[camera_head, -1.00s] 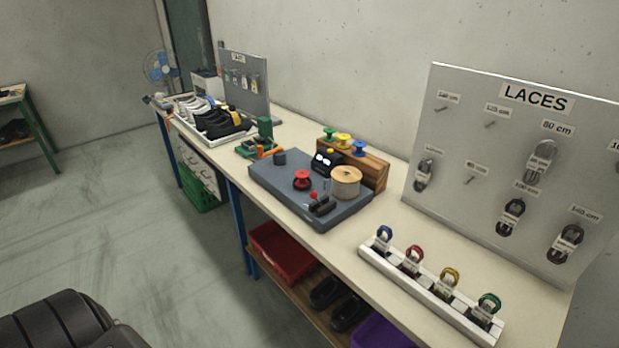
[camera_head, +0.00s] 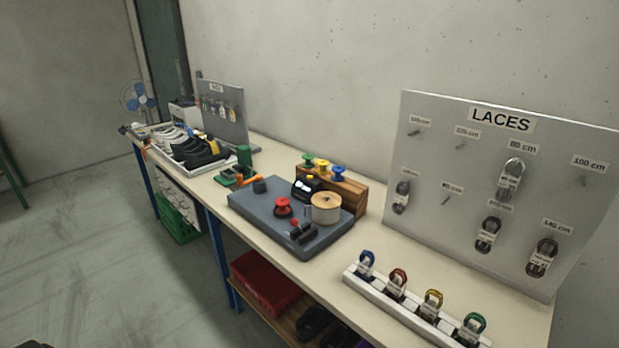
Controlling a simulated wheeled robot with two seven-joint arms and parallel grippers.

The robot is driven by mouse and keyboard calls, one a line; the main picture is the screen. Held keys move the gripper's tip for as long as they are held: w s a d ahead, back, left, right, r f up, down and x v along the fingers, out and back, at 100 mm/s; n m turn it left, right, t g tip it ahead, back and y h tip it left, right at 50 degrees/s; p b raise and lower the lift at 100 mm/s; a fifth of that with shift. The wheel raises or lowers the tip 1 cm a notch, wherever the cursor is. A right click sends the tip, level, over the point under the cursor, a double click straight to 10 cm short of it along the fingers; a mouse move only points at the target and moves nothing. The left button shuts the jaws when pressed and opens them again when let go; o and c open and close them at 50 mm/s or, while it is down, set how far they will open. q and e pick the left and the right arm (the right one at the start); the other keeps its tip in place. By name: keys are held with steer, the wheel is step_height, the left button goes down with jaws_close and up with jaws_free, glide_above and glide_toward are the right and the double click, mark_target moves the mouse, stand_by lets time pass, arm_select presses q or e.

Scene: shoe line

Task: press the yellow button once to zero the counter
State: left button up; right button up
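A yellow, round-topped piece (camera_head: 323,165) stands on a wooden block (camera_head: 350,193) at the back of the bench, between a green one (camera_head: 307,159) and a blue one (camera_head: 338,172). I cannot tell whether these are buttons or spools. A small black device (camera_head: 303,189) with white faces stands in front of the block on a dark grey board (camera_head: 258,211). It may be the counter; its markings are too small to read. A red knob-like piece (camera_head: 283,206) and a tan spool (camera_head: 326,208) are also on the board. Neither of my grippers is in view.
A white rack (camera_head: 375,292) with several coloured lace bundles lies at the front right. The LACES pegboard (camera_head: 470,215) stands behind it. Shoes in a white tray (camera_head: 205,163) are at the far left. A red bin (camera_head: 262,283) sits below the bench.

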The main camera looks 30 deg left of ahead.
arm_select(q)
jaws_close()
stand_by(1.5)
